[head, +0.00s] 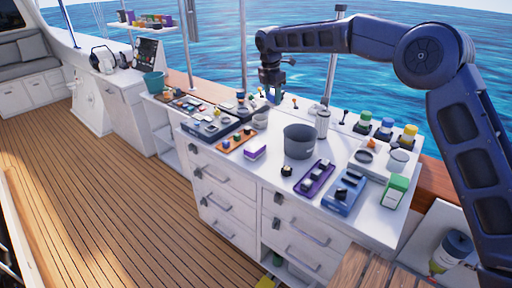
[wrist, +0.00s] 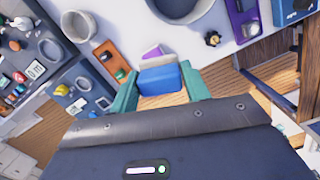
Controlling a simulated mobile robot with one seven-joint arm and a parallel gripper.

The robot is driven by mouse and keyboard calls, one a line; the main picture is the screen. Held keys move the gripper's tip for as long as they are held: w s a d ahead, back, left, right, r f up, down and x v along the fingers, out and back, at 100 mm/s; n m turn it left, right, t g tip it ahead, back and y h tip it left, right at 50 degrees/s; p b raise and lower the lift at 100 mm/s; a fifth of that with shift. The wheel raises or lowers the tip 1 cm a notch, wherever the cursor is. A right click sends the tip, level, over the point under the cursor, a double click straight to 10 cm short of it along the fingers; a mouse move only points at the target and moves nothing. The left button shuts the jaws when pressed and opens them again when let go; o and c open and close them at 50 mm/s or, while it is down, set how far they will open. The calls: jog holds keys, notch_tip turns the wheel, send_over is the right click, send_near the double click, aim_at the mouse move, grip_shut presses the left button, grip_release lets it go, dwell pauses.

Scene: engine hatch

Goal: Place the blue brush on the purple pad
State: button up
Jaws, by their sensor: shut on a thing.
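My gripper (head: 273,95) is above the back of the white counter in the head view. In the wrist view its teal fingers (wrist: 159,92) are shut on the blue brush (wrist: 160,79), which shows as a blue block between them. The brush is held in the air, and its lower part cannot be made out. The purple pad (head: 255,153), with a pale top, lies near the counter's front edge, right of an orange tray. In the wrist view the pad (wrist: 153,52) shows just beyond the brush, partly hidden by it.
The orange tray (head: 236,140) holds small items. A grey bucket (head: 299,142) stands right of the pad, with a purple tray (head: 314,180) and a blue box (head: 344,192) further right. Dark trays of parts (head: 210,124) lie left.

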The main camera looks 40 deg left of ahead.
aim_at(256, 145)
jog(key=s+a+n, duration=0.3)
jog(key=s+a, duration=0.2)
jog(key=shift+n, duration=0.3)
notch_tip(256, 145, down, 19)
jog(key=shift+d+f, duration=0.1)
jog(key=shift+d, duration=0.05)
jog(key=shift+f, duration=0.1)
jog(key=o, duration=1)
notch_tip(256, 145, up, 12)
jog(key=s, duration=0.1)
jog(key=shift+s, duration=0.25)
